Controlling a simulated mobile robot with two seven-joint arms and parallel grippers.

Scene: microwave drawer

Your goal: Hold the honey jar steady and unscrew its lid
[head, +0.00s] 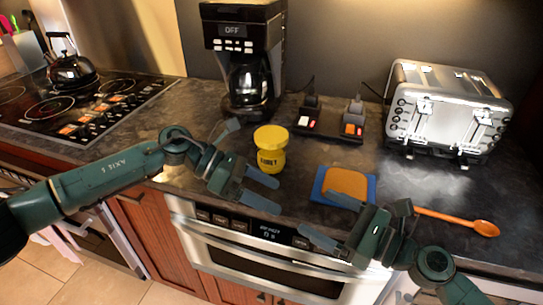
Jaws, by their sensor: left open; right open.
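The honey jar (270,160) stands upright on the dark counter, a yellow jar with dark lettering. Its yellow lid (270,134) sits on top. My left gripper (272,194) is open and empty, in front of and slightly below the jar in the picture, with its fingers pointing right. My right gripper (313,222) is open and empty, lower right of the jar near the counter's front edge, with its fingers pointing left. Neither gripper appears to hold the jar or lid.
A coffee maker (240,40) stands behind the jar. A blue-edged board with an orange top (347,183) lies to the right, with an orange spoon (458,220) and a silver toaster (445,105) beyond. A stove with a kettle (72,70) is at left. A microwave drawer (270,258) is below.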

